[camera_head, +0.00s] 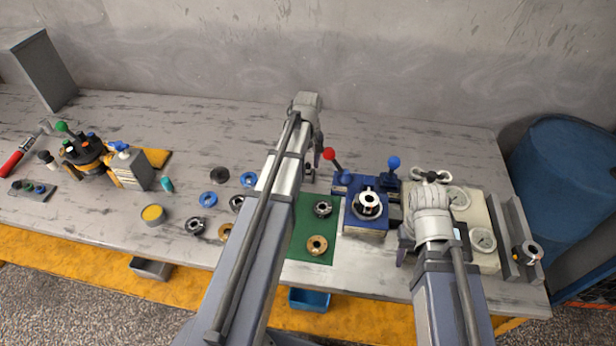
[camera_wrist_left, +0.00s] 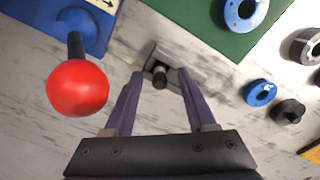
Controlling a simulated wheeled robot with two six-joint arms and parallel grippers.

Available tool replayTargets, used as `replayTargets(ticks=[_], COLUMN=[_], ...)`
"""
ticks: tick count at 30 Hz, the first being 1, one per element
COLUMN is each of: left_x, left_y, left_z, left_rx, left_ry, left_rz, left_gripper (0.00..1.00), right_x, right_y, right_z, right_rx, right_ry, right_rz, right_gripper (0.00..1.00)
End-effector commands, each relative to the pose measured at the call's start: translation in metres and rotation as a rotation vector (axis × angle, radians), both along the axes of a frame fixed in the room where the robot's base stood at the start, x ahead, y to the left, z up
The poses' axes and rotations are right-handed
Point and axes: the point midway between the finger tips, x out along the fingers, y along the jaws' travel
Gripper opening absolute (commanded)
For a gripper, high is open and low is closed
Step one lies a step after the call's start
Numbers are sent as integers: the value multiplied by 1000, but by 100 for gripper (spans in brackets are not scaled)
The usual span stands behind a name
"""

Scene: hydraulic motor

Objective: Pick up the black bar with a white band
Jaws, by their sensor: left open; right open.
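My left gripper (camera_wrist_left: 160,78) is open, its two dark fingers pointing at a small black upright piece (camera_wrist_left: 159,76) on a grey block (camera_wrist_left: 180,62). The piece lies between the fingertips in the left wrist view, apart from both fingers. It is seen end-on, so I cannot tell whether it is the bar with the white band. In the head view the left gripper (camera_head: 317,156) is above the table, left of the red-knobbed lever, and a small dark piece (camera_head: 308,172) shows just below it. My right gripper (camera_head: 432,245) is open over the cream plate at the right.
The red ball knob (camera_wrist_left: 77,88) stands close left of my left fingers. The blue fixture (camera_head: 366,222) and green mat (camera_head: 301,249) lie nearby. Several rings lie left of the mat, including a blue ring (camera_head: 208,199). A pump assembly (camera_head: 88,153) stands far left.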

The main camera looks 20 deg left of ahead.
Motion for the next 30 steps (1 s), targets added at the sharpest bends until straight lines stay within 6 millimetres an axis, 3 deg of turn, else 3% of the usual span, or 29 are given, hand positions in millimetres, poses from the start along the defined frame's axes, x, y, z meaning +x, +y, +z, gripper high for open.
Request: replayTargets(ticks=[8,23,30], left_x=[0,0,0], left_y=[0,0,0], left_z=[-4,-4,-4], left_rx=[1,1,1], left_ry=[-1,-1,-1], left_rz=[0,-1,0], left_gripper=[56,1,0], right_x=[0,0,0], right_y=[0,0,0], right_z=[-4,-4,-4], right_rx=[0,0,0], right_ry=[0,0,0], right_rz=[0,0,0], right_gripper=[50,50,50])
